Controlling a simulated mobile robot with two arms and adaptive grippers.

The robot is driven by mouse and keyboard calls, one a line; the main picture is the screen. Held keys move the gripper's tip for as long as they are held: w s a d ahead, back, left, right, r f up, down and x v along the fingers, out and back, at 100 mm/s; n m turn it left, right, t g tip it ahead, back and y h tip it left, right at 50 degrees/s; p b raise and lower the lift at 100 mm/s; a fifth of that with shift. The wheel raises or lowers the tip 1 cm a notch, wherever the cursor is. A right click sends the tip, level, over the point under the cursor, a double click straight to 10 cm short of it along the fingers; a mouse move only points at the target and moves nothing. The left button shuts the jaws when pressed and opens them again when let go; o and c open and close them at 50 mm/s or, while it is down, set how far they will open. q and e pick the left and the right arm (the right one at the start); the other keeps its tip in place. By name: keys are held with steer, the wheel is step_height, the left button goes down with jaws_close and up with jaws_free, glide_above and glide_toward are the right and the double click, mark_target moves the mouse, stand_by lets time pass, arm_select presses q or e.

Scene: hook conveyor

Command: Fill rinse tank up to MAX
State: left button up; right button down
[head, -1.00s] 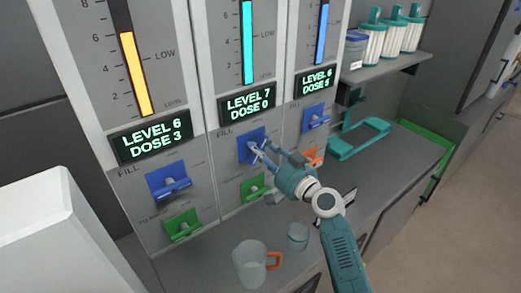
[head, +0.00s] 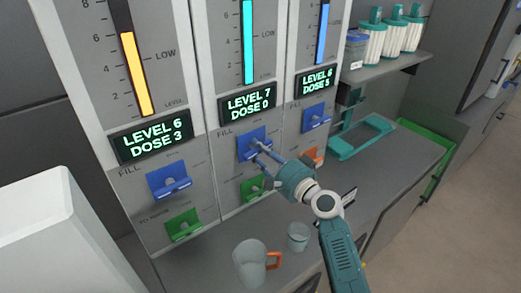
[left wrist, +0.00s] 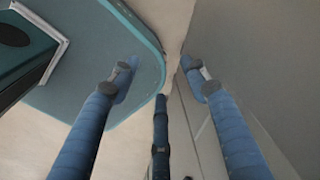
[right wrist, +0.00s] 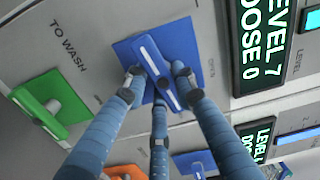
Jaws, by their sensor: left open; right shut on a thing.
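The middle dispenser panel has a cyan level column (head: 247,45), its top cut off by the frame. Its display (head: 248,104) reads LEVEL 7, DOSE 0. Below it is a blue fill lever (head: 246,137); it also shows in the right wrist view (right wrist: 178,45). My right gripper (head: 257,148) is shut on this lever's bar, with fingers on both sides of it. A green lever (right wrist: 45,108) lies beside it, near the words TO WASH. My left gripper (left wrist: 160,75) is open and empty. No rinse label or MAX mark is readable.
Yellow LEVEL 6 DOSE 3 (head: 152,143) and blue LEVEL 6 DOSE 5 (head: 316,79) panels flank the middle one. A jug with an orange handle (head: 250,262) and a small cup (head: 298,237) stand on the counter below. A teal stand (head: 360,138) is at right.

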steer(key=shift+m, duration=0.6)
steer(key=shift+f, duration=0.1)
steer(key=c, duration=1.4)
jaws_free()
steer(key=v, duration=1.2)
